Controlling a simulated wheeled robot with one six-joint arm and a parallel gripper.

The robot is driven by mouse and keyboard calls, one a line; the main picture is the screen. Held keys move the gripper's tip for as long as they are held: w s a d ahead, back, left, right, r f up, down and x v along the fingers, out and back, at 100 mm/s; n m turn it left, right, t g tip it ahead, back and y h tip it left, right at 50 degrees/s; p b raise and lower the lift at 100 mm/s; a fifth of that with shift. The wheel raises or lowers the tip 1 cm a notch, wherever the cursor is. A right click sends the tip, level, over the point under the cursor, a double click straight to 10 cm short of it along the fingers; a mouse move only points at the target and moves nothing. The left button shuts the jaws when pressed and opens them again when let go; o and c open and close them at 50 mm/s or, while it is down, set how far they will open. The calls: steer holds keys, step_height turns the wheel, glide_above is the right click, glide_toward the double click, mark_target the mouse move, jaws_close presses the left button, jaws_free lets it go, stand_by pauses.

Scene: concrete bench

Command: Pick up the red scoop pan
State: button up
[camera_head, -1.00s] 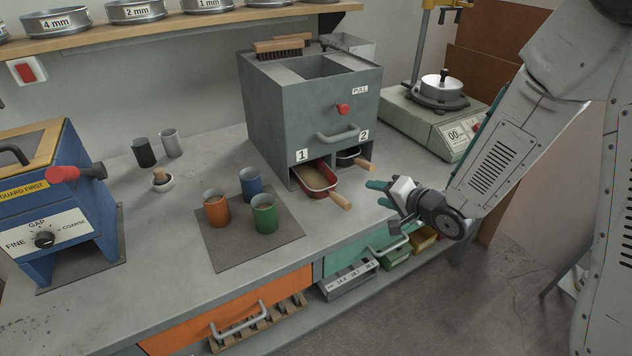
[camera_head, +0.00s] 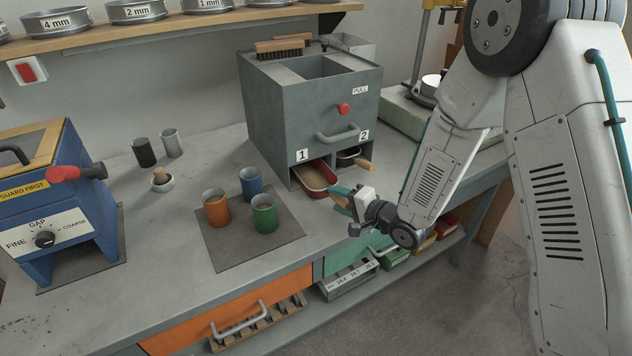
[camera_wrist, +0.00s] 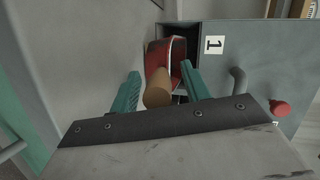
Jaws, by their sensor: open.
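The red scoop pan (camera_head: 314,177) sits in the opening marked 1 at the bottom of the grey splitter box (camera_head: 290,117), with brown material in it. Its wooden handle points out towards me and is mostly hidden behind my gripper in the head view. My gripper (camera_head: 343,199) is open at the handle end of the pan. In the wrist view the red pan (camera_wrist: 158,57) lies ahead, and its wooden handle (camera_wrist: 158,90) stands between the two green fingers of my gripper (camera_wrist: 164,85). I cannot tell whether either finger touches it.
A second pan with a wooden handle (camera_head: 363,163) sits in opening 2, close to my arm. Orange (camera_head: 216,211), blue (camera_head: 251,184) and green (camera_head: 264,217) cups stand on a dark mat left of the pan. The bench front edge runs below my gripper.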

jaws_close()
steer(key=shift+r, duration=0.1)
